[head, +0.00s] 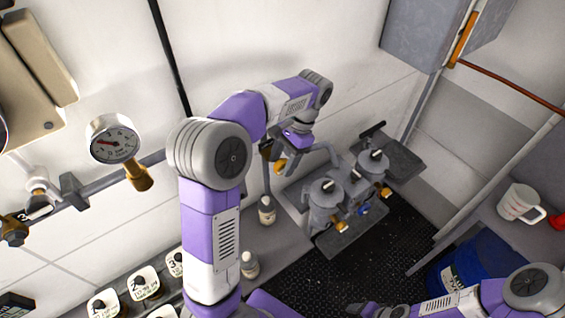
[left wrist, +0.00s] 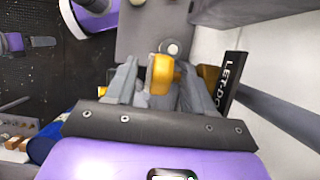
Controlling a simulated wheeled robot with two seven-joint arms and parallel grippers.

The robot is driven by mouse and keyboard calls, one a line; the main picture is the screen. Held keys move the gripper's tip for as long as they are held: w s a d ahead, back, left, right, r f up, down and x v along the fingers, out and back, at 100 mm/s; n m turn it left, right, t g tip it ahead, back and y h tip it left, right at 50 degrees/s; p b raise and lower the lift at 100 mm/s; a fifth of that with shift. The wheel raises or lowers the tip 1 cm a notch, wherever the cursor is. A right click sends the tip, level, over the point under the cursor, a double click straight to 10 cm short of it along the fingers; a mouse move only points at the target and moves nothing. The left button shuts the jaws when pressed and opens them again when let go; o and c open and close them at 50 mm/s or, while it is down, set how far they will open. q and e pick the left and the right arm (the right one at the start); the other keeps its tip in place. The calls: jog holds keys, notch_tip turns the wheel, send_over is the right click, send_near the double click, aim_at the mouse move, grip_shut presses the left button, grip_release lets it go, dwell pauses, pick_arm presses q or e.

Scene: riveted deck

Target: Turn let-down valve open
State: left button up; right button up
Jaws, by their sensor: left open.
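The let-down valve's yellow handle (left wrist: 162,74) shows in the left wrist view beside a black label reading "LET-DO" (left wrist: 230,82), partly cut off by my gripper. My left gripper (left wrist: 160,88) is open, with one grey finger on each side of the handle. I cannot tell whether either finger touches it. In the head view my left gripper (head: 291,150) is at the wall, pointing down, and the yellow handle (head: 281,166) shows just below it. The valve body is mostly hidden. My right arm is at the bottom right, its gripper (head: 366,309) low at the frame edge, jaws unclear.
A pressure gauge (head: 113,139) is on the wall pipe at left. Grey pumps (head: 327,200) stand right of the left gripper. Small bottles (head: 266,210) stand on the ledge below. A blue drum (head: 470,272) and a white mug (head: 517,203) are at right.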

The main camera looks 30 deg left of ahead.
pick_arm(q)
jog(key=shift+s+a+f, duration=0.1)
jog(key=shift+s+f, duration=0.15)
jog(key=shift+f, duration=0.25)
